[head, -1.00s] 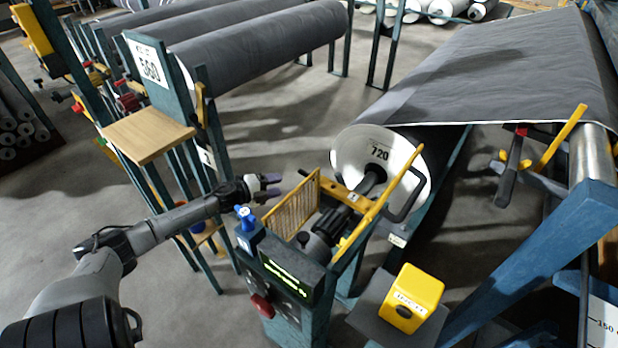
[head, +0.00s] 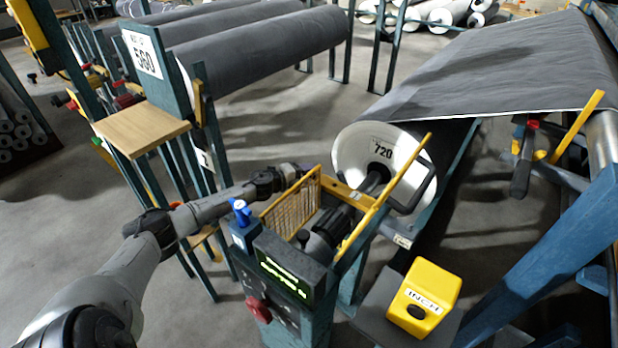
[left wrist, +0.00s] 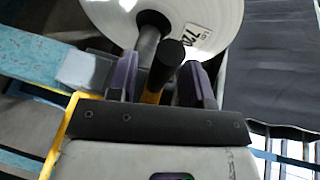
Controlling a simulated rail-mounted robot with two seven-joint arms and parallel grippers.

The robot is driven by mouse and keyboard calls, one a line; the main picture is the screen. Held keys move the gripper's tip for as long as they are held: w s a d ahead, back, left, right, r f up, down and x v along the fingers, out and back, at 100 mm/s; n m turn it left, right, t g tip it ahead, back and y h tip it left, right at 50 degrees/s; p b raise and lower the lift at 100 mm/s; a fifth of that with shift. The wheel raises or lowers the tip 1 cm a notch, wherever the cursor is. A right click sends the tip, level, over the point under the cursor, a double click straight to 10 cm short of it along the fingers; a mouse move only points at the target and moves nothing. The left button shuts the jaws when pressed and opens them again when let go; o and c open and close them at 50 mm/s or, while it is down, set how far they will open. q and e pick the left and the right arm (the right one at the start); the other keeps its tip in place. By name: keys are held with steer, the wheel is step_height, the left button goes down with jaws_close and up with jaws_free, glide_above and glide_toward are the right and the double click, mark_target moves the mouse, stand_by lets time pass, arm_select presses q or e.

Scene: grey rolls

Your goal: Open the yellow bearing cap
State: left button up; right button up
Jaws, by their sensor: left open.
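The yellow bearing cap (head: 345,192) lies across the shaft at the near end of the grey roll marked 720 (head: 380,150). In the left wrist view its yellow part (left wrist: 152,97) shows low between my fingers, with a thick black handle (left wrist: 166,62) rising from it. My left gripper (left wrist: 160,72) is open, with one purple-grey finger on each side of the handle; I cannot tell whether they touch it. In the head view my left gripper (head: 294,172) is at the cap's left end, its fingertips partly hidden by the yellow mesh guard (head: 292,205). My right gripper is out of view.
A control post with a green display (head: 283,277), a red knob (head: 258,308) and a blue knob (head: 240,208) stands in front. A yellow box marked INCH (head: 425,298) sits to its right. A wooden shelf (head: 140,128) stands left. Open floor lies beyond my arm.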

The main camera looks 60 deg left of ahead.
arm_select(q)
steer(key=shift+w, duration=0.35)
jaws_close()
stand_by(0.4)
